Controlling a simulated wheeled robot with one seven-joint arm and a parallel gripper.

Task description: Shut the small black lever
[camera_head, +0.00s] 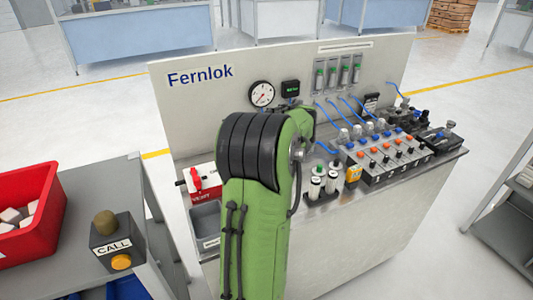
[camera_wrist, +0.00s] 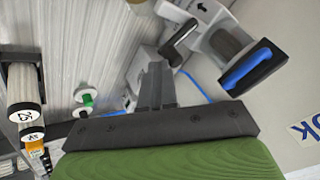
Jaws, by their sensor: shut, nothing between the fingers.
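A small black lever (camera_wrist: 180,42) shows in the wrist view, sticking out slantwise from a pale fitting with an arrow mark at the top. My gripper (camera_wrist: 157,70) points toward it, with its fingers together and nothing between them. The fingertips are just below and left of the lever; I cannot tell whether they touch it. In the head view my green arm hides my gripper and this lever.
A blue-and-black part (camera_wrist: 250,68) sits right of the lever. The Fernlok panel (camera_head: 205,105) carries a round gauge (camera_head: 262,93). Blue hoses and a valve bank (camera_head: 385,150) lie to the right. A red lever box (camera_head: 200,182) stands left of my arm.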

